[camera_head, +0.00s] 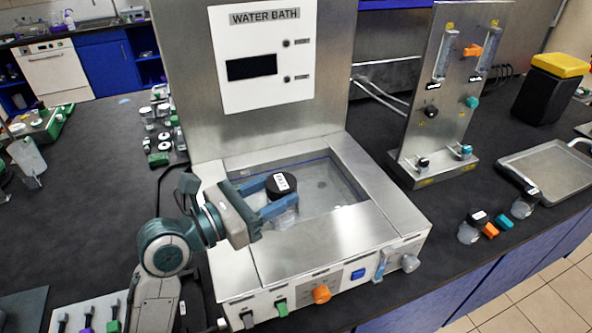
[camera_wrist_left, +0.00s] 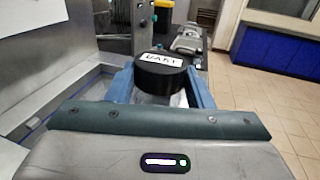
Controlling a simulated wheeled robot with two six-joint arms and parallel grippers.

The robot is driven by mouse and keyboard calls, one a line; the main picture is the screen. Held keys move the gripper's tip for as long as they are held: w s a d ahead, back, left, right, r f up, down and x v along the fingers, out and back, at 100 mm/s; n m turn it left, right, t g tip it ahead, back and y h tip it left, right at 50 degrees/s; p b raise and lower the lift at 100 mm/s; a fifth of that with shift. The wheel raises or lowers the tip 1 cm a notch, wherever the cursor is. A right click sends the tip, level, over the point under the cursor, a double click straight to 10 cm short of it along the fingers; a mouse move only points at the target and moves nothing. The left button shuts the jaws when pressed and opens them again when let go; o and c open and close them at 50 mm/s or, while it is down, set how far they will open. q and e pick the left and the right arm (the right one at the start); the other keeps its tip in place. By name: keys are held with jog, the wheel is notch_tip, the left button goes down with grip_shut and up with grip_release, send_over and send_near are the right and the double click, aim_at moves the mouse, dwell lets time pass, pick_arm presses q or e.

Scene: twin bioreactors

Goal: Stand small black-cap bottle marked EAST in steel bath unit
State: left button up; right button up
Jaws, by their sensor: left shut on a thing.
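The small black-cap bottle (camera_head: 283,195) has a clear body and a white label on its cap. In the left wrist view the cap (camera_wrist_left: 159,77) label appears to read EAST. My left gripper (camera_head: 277,198) is shut around this bottle and holds it upright over or in the open basin of the steel water bath (camera_head: 300,281). Whether the bottle's base touches the basin floor cannot be told. The blue fingers (camera_wrist_left: 160,92) flank the bottle in the left wrist view. My right gripper is not in view.
Two more black-cap bottles, one at the front (camera_head: 472,227) and one behind (camera_head: 525,203), stand on the bench right of the bath beside orange and teal pieces. A metal tray (camera_head: 550,170) and a steel valve panel (camera_head: 436,120) stand further right. Small items lie left of the bath.

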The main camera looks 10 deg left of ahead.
pick_arm(q)
jog(key=shift+w+a+f+b, duration=0.25)
jog(key=shift+w+a+b, duration=0.1)
jog(key=shift+w+b, duration=0.25)
jog(key=w+a+p, duration=0.3)
jog(key=w, duration=1)
notch_tip(320, 180, down, 5)
jog(key=shift+f, duration=0.2)
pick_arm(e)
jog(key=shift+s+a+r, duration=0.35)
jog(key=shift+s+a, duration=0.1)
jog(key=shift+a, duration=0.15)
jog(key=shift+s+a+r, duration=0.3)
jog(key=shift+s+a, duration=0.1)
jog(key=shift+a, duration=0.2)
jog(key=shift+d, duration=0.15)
pick_arm(q)
jog(key=o, duration=1)
jog(key=shift+f, duration=0.1)
jog(key=shift+o, duration=0.4)
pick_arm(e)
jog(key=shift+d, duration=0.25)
